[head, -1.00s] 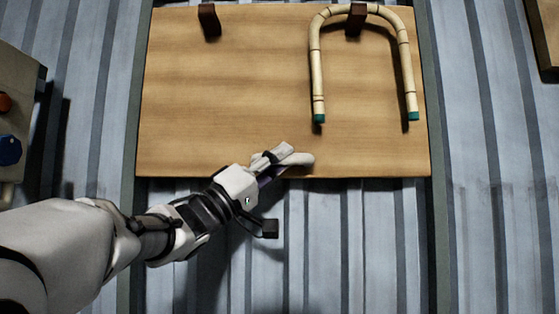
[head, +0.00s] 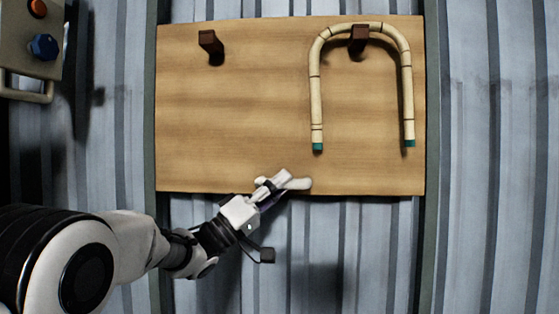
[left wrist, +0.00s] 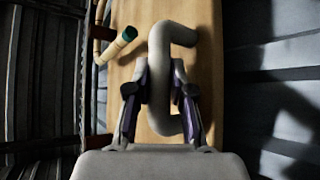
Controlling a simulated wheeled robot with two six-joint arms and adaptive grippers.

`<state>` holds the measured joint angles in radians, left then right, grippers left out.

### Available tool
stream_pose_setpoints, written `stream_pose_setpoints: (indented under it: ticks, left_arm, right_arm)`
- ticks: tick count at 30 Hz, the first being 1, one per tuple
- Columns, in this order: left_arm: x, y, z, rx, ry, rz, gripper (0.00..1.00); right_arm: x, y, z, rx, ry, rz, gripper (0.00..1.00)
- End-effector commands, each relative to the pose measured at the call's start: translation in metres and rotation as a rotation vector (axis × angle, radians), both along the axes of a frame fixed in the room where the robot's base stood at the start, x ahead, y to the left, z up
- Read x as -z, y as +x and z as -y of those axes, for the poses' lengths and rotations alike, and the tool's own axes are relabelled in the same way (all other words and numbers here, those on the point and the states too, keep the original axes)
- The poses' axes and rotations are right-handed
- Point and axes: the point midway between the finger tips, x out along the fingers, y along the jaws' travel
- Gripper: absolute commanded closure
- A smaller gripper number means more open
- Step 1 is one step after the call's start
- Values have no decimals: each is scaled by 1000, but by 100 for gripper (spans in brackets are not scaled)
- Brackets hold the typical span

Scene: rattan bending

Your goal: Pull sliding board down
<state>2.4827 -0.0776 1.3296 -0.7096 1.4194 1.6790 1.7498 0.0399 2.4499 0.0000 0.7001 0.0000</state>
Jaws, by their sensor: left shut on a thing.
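The sliding board (head: 230,130) is a wooden panel between two dark upright rails on a corrugated metal wall. Its pale curved handle (head: 300,184) sits at the lower edge and shows larger in the left wrist view (left wrist: 160,38). My left gripper (head: 272,186) comes in from the lower left, shut on the handle. In the left wrist view its two fingers (left wrist: 160,95) flank the handle's bar; the exact contact is partly hidden. My right gripper is not in view.
A U-shaped rattan piece (head: 315,95) with green ends hangs over a dark peg (head: 358,40) on the board. A second peg (head: 211,45) is bare. A control box (head: 28,70) with orange and blue knobs is at upper left. Wall below the board is clear.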

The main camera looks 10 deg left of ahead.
Motion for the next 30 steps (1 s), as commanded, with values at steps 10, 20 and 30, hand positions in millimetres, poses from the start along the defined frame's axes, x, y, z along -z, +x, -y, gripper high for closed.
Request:
stream_pose_setpoints:
  ticks: [10,20,30]
  left_arm:
    - [140,1,2,2,4,-8,100]
    - [247,0,2,2,4,-8,100]
    - [305,0,2,2,4,-6,100]
  right_arm:
    - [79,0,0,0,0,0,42]
    - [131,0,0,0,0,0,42]
    - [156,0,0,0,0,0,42]
